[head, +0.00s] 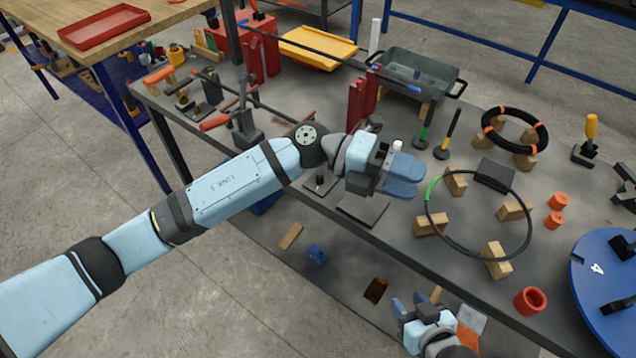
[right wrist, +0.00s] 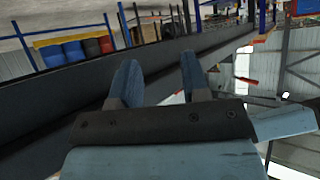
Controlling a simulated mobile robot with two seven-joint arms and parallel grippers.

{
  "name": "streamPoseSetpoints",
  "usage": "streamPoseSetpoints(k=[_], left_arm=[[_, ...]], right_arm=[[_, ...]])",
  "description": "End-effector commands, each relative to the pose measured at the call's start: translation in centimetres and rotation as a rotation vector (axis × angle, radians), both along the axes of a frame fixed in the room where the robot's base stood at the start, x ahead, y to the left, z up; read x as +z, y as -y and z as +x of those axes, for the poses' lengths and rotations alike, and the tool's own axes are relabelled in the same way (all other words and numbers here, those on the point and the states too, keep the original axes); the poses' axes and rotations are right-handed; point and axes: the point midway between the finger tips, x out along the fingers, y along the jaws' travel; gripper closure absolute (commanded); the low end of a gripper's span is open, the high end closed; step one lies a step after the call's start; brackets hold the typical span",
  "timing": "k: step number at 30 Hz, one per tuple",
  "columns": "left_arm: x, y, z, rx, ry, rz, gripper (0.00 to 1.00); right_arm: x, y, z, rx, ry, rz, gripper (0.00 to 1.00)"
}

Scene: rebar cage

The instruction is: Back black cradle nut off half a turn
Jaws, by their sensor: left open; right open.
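I cannot make out for certain which part is the black cradle nut. A small black plate with an upright dark stud (head: 320,181) stands at the near edge of the bench, just left of my left gripper (head: 412,177). A flat dark plate (head: 362,210) lies below that gripper. My left gripper's fingers are open, point right and hold nothing visible. My right gripper (head: 408,302) is below the bench's near edge, with open, empty fingers. They also show apart in the right wrist view (right wrist: 160,75).
Red stands (head: 362,103) carry bars behind my left arm. A black ring with a green section (head: 452,241) rests on wooden blocks. A grey tub (head: 412,70), a yellow tray (head: 318,47) and a blue disc (head: 607,290) also crowd the bench.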

Motion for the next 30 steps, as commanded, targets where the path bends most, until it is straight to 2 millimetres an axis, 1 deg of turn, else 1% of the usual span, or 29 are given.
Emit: streamPoseSetpoints(k=[1,4,5,6,8,9,11,12,15,19,21,23,26,30], left_arm=[[-1.4,-0.1,0.5,-0.062,0.113,0.103,0.55],[-3.8,-1.2,2.0,-0.166,0.31,0.328,0.55],[-4.5,-1.8,2.7,-0.193,0.367,0.402,0.55],[-5.2,-2.7,3.9,-0.221,0.439,0.5,0.55],[-6.0,-4.4,5.8,-0.252,0.535,0.651,0.55],[-6.2,-5.6,7.2,-0.267,0.593,0.747,0.55],[-6.3,-7.4,9.3,-0.278,0.668,0.884,0.55],[-6.1,-8.6,10.6,-0.278,0.708,0.965,0.55],[-5.3,-11.0,13.1,-0.273,0.784,1.133,0.55],[-4.3,-12.9,15.0,-0.261,0.83,1.256,0.55],[-4.2,-13.4,15.3,-0.258,0.84,1.285,0.55],[-4.6,-13.5,15.4,-0.258,0.84,1.294,0.55],[-5.9,-13.5,15.4,-0.257,0.84,1.293,0.55],[-8.8,-13.5,15.4,-0.259,0.839,1.29,0.55]], right_arm=[[-0.9,0.0,0.0,0.0,0.002,0.002,0.57],[-1.4,-0.1,0.1,0.001,0.004,0.005,0.57],[-1.6,-0.2,0.1,0.002,0.005,0.006,0.57],[-1.8,-0.2,0.1,0.001,0.005,0.007,0.57],[-2.1,-0.3,0.2,0.002,0.008,0.01,0.57],[-2.2,-0.3,0.2,0.002,0.011,0.011,0.57],[-2.3,-0.3,0.3,0.002,0.016,0.014,0.57],[-2.3,-0.4,0.3,0.002,0.018,0.016,0.57],[-2.5,-0.4,0.4,0.003,0.02,0.017,0.57],[-2.5,-0.5,0.4,0.004,0.017,0.018,0.57],[-2.4,-0.5,0.4,0.005,0.02,0.019,0.57],[-2.3,-0.5,0.4,0.005,0.022,0.02,0.57],[-2.2,-0.6,0.5,0.005,0.026,0.023,0.57],[-2.4,-0.6,0.5,0.005,0.028,0.024,0.57]])
